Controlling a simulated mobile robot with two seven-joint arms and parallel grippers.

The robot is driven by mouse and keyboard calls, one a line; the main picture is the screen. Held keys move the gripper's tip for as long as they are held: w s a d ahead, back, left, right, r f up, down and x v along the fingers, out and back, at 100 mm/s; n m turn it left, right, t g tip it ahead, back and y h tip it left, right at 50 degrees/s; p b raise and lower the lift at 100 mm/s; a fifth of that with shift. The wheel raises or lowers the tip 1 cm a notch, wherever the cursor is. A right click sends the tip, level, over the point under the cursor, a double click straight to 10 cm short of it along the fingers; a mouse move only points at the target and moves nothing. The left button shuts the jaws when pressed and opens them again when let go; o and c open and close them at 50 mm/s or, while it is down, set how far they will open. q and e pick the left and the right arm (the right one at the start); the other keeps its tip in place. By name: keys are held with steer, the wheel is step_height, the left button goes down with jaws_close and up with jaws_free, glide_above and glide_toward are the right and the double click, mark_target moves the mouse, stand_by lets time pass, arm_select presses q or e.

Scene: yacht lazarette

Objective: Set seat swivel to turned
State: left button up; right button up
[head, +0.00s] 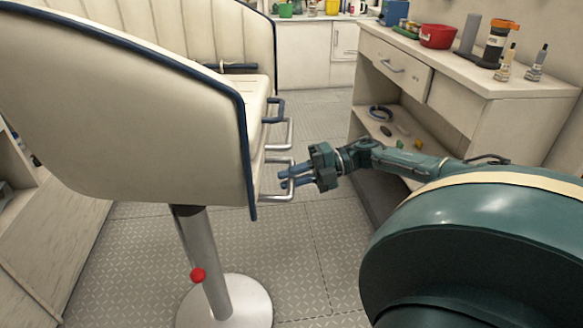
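The helm seat (130,110) is a cream shell with dark blue trim on a silver pedestal (205,255). A red knob (198,275) sits on the pedestal. Metal loop handles stick out from the seat's right side, an upper one (290,134) and a lower one (279,198). My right gripper (283,179) is at the lower loop, its blue fingers overlapping the loop's outer bar. A small gap shows between the fingers, but whether they are closed on the bar is unclear. My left gripper is out of view.
A cream cabinet (470,85) on the right carries a red bowl (437,37), bottles and other containers. Its open shelf (385,125) holds small items. A wooden bench (55,240) stands at the left. The patterned floor (300,250) between seat and cabinet is clear.

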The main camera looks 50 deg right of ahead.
steer(key=o, duration=0.4)
steer(key=shift+w+d, duration=0.1)
arm_select(q)
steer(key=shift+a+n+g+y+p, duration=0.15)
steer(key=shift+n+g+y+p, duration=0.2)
steer(key=shift+p, duration=0.2)
arm_select(e)
steer(key=v, duration=1.3)
steer(key=shift+d, duration=0.15)
steer(key=shift+r, duration=0.15)
